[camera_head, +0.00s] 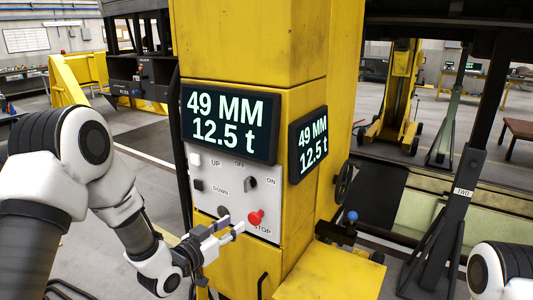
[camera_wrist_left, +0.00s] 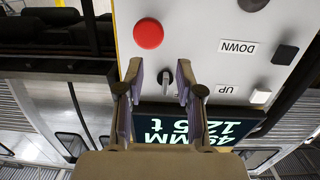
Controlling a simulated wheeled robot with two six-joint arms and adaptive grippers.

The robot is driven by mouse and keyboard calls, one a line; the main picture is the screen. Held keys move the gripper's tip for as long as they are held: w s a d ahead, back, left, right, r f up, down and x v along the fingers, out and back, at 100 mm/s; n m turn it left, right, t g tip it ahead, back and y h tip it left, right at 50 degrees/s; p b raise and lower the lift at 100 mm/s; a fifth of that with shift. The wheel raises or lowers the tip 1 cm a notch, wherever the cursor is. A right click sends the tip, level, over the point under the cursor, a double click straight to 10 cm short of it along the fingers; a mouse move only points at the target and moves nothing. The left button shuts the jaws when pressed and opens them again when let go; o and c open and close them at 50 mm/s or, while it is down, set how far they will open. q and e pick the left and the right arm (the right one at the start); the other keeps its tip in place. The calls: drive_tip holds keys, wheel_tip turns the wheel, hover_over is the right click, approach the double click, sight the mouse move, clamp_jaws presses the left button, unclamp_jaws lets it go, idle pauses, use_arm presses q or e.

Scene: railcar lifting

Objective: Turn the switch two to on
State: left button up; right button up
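A dark rotary switch (camera_head: 249,184) with OFF and ON labels sits on the pale control panel (camera_head: 209,205) of the yellow column. Its handle stands roughly upright, nearer OFF than ON. My left gripper (camera_head: 231,226) is open and empty in front of the panel, below the switch in the head view. In the upside-down left wrist view, the switch (camera_wrist_left: 165,78) shows between the spread fingers of my left gripper (camera_wrist_left: 157,82). I see no contact, and the gap to the panel is hard to judge. My right gripper is out of view; only part of that arm shows at lower right.
A red stop button (camera_head: 256,217) sits below the switch, close to the left fingers. A white UP button (camera_head: 195,159) and a black DOWN button (camera_head: 197,185) are at the panel's left. Displays (camera_head: 230,122) read 49 MM, 12.5 t. A stand marked TWO (camera_head: 464,192) is at right.

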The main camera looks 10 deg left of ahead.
use_arm(q)
drive_tip(key=t+p, duration=0.1)
approach(244, 183)
drive_tip(key=w, duration=0.2)
drive_tip(key=p+x, duration=0.1)
drive_tip(key=x, duration=0.2)
drive_tip(key=d+p+x, duration=0.1)
drive_tip(key=x, duration=0.3)
drive_tip(key=shift+r+p, duration=0.15)
drive_tip(key=shift+p, duration=0.25)
drive_tip(key=shift+w+d, duration=0.1)
drive_tip(key=shift+w, duration=0.25)
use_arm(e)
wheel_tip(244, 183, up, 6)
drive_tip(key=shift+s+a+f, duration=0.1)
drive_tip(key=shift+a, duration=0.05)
use_arm(q)
drive_tip(key=shift+s, duration=0.1)
clamp_jaws()
